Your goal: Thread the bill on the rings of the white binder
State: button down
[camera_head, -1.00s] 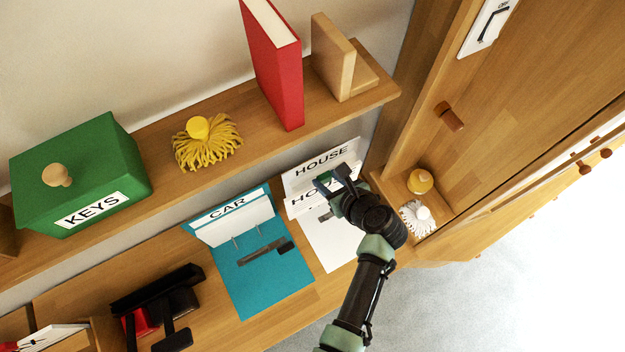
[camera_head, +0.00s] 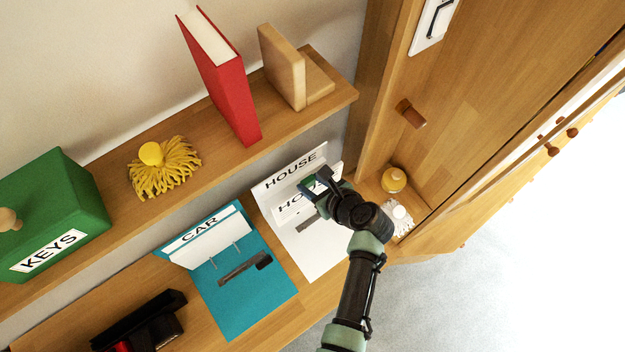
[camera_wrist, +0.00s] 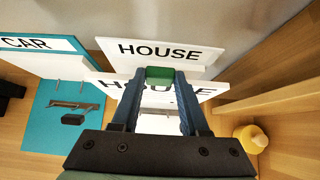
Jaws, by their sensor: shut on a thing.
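The white binder (camera_head: 318,258) lies open on the lower wooden surface. Its raised back cover, lettered HOUSE (camera_head: 275,183), leans up near the wall and also shows in the wrist view (camera_wrist: 190,52). My gripper (camera_head: 310,186) is shut on the bill (camera_head: 287,213), a white sheet also lettered HOUSE. The bill is held upright in front of the back cover, above the binder's flat part. In the wrist view my fingers (camera_wrist: 159,76) cover the middle of the bill (camera_wrist: 104,84). The binder's rings are hidden, so I cannot tell whether the bill touches them.
A teal binder lettered CAR (camera_head: 245,300) lies open just left, its rings showing. A shelf above bears a green KEYS box (camera_head: 60,215), yellow mop-like thing (camera_head: 163,170), red book (camera_head: 222,85) and wooden bookend (camera_head: 285,68). A yellow-topped bottle (camera_head: 394,180) and wooden cabinet are close right.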

notch_tip(320, 180, down, 8)
jog(key=b, duration=0.5)
jog(key=shift+b, duration=0.3)
jog(key=shift+f, duration=0.25)
dwell(1.1)
jog(key=shift+w+a, duration=0.75)
jog(key=shift+w, duration=0.3)
jog(key=shift+w+a, duration=0.7)
jog(key=shift+w, duration=0.35)
dwell(2.2)
jog(key=shift+c, duration=1.7)
grip_release()
jog(key=shift+o, duration=0.2)
jog(key=o, duration=0.3)
